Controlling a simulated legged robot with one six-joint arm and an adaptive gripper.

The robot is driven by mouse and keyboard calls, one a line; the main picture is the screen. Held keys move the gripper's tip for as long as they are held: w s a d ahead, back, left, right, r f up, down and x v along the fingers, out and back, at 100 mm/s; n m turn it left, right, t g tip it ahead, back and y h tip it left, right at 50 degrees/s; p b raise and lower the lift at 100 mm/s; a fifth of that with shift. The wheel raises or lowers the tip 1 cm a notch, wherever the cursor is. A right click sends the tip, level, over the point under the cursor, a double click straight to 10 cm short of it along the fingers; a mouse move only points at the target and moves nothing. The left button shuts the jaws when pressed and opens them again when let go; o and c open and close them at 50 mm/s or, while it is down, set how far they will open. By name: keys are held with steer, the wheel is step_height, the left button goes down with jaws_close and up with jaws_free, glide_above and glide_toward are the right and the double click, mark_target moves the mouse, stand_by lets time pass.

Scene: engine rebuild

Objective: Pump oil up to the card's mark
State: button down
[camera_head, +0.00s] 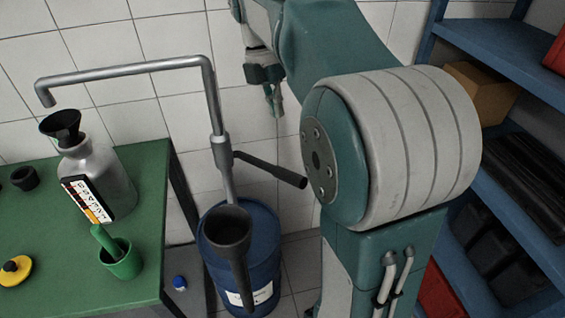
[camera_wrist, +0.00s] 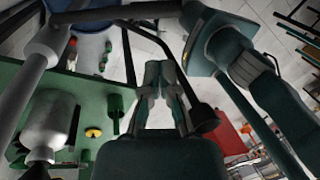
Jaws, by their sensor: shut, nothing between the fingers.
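The hand pump's grey metal column (camera_head: 218,145) rises from the blue oil drum (camera_head: 262,245). Its spout reaches left, with its end above the black funnel (camera_head: 62,127) in the grey metal can (camera_head: 105,175). The card (camera_head: 88,198), with a dark scale and an orange patch, stands against the can; the oil level is not visible. The pump lever (camera_head: 270,170) slopes down right to a dark grip. My gripper (camera_head: 272,105) is shut and empty, pointing down above the lever, apart from it in the picture. In the wrist view, the lever grip (camera_wrist: 205,118) shows beside the fingers (camera_wrist: 160,70).
The green table (camera_head: 150,190) also holds a green cup (camera_head: 122,262) with a green handle in it, a yellow knob (camera_head: 14,270) and a black ring (camera_head: 24,178). A dark funnel-shaped piece (camera_head: 228,230) is in front of the drum. Blue shelves (camera_head: 500,40) stand right.

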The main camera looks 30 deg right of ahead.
mark_target(291, 173)
steer(key=shift+d, duration=0.25)
steer(key=x, duration=1.4)
steer(key=shift+a, duration=0.2)
steer(key=shift+s+f, duration=0.1)
